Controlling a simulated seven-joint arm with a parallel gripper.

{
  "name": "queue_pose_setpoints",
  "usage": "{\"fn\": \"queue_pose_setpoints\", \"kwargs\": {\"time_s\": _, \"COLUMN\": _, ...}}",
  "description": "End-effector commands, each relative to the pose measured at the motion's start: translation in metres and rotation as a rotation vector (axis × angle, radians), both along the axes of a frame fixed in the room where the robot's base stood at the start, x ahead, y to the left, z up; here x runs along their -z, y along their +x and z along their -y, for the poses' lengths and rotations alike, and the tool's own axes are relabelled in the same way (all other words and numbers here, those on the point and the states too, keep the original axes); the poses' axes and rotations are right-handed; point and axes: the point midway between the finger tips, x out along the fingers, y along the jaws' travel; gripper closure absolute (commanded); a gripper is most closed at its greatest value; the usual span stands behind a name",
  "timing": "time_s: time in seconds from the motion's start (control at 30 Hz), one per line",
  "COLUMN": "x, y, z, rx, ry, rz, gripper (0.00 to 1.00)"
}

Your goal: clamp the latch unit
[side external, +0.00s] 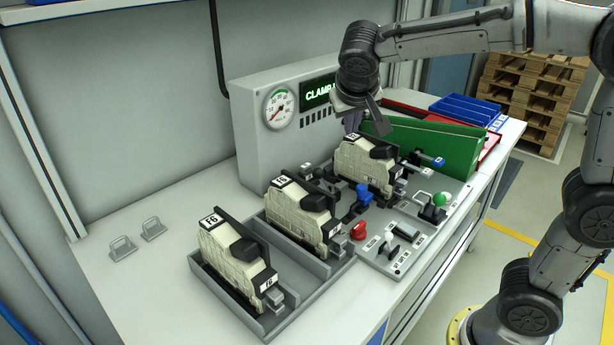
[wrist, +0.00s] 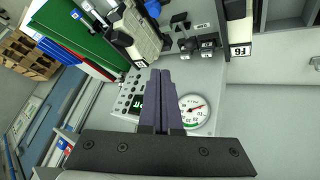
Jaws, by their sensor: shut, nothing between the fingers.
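One beige latch unit (side external: 366,168) with black parts sits upright on the grey fixture panel (side external: 385,262), among small clamps, below the display box. It also shows in the wrist view (wrist: 140,32). Two similar units stand in a grey two-bay tray (side external: 313,270): a front one (side external: 232,260) and a rear one (side external: 300,218). My gripper (side external: 352,124) is above and behind the fixture unit, close to the display box. In the wrist view my gripper (wrist: 160,74) has its dark fingers together and empty. Whether the fixture clamp is closed is too small to tell.
The grey box carries a round gauge (side external: 280,107) and a green display (side external: 318,92), partly hidden by my arm. A blue handle (side external: 363,194), red knob (side external: 358,231) and green knob (side external: 439,199) rise from the panel. A green bin (side external: 430,143) stands behind. The left bench is mostly clear.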

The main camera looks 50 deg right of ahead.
Motion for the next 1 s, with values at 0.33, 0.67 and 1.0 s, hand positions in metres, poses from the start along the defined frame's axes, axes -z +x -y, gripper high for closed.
{"fn": "queue_pose_setpoints", "kwargs": {"time_s": 0.33, "x": 0.083, "y": 0.086, "z": -0.051, "rx": -0.101, "ry": -0.147, "rz": -0.14, "gripper": 1.0}}
{"fn": "queue_pose_setpoints", "kwargs": {"time_s": 0.67, "x": 0.114, "y": 0.092, "z": -0.047, "rx": -0.12, "ry": -0.155, "rz": -0.175, "gripper": 1.0}}
{"fn": "queue_pose_setpoints", "kwargs": {"time_s": 1.0, "x": 0.157, "y": 0.109, "z": -0.014, "rx": -0.119, "ry": -0.153, "rz": -0.174, "gripper": 1.0}}
